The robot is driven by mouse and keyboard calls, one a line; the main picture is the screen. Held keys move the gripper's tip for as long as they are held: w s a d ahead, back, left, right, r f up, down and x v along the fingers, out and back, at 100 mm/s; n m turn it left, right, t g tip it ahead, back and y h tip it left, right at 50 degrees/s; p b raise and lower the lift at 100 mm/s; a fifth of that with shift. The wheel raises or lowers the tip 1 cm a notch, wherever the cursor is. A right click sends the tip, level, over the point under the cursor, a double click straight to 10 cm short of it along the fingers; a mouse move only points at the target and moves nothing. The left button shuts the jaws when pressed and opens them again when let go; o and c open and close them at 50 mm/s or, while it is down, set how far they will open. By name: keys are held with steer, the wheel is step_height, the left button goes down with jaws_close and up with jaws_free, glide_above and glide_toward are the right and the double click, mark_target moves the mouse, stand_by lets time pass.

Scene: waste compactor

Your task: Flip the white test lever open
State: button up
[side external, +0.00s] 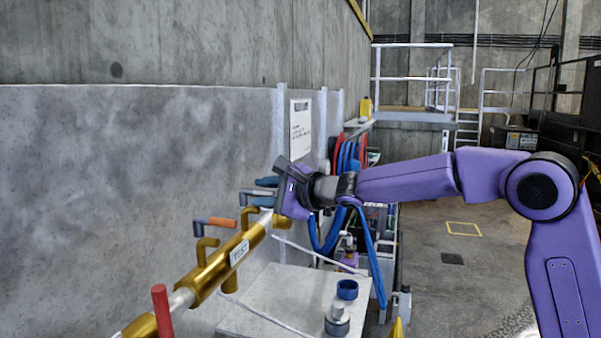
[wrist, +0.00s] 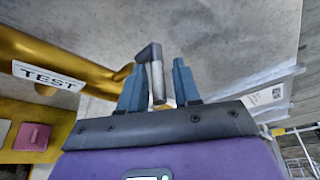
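The white test lever shows in the wrist view (wrist: 157,84) as a pale grey-white handle on a dark grey elbow, beside a brass pipe (wrist: 50,52) labelled TEST. In the side view the lever (side external: 256,193) is small and partly covered by my gripper (side external: 263,191). My gripper (wrist: 157,72) has its two blue fingers apart, one on each side of the lever handle. A narrow gap seems to show between the handle and the right finger; contact on the left side is unclear.
The brass pipe (side external: 215,270) runs diagonally along the concrete wall (side external: 130,160). An orange-handled lever (side external: 218,222) and a red handle (side external: 161,308) are nearer the camera. Blue hoses (side external: 375,265) hang below my wrist. A pale bench (side external: 285,295) holds a blue ring (side external: 347,289) and a metal fitting (side external: 337,322).

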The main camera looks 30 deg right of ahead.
steer(key=shift+f, duration=0.25)
steer(key=shift+w+d+f+n+g+y, duration=0.1)
steer(key=shift+w+d+n+g+y, duration=0.15)
steer(key=shift+n+g+y, duration=0.4)
steer(key=shift+w+d+r+n+g+y, duration=0.1)
steer(key=shift+w+n+g+y, duration=0.15)
steer(key=shift+n+g+y, duration=0.4)
steer(key=shift+w+d+f+n+g+y, duration=0.1)
steer(key=shift+w+d+n+g+y, duration=0.25)
steer(key=shift+n+y, duration=0.5)
steer(key=shift+w+d+r+n+g+y, duration=0.1)
steer(key=shift+w+n+g+y, duration=0.15)
steer(key=shift+n+g+y, duration=0.4)
steer(key=shift+w+a+r+n+g+y, duration=0.1)
steer(key=shift+w+n+g+y, duration=0.3)
steer(key=shift+n+g, duration=0.5)
steer(key=shift+w+d+r+n+g+y, duration=0.15)
steer(key=shift+n+g+y, duration=0.45)
steer(key=shift+g, duration=0.7)
steer(key=f+v, duration=0.1)
steer(key=v, duration=1.6)
steer(key=shift+s+d+r, duration=0.1)
steer(key=shift+r, duration=2.5)
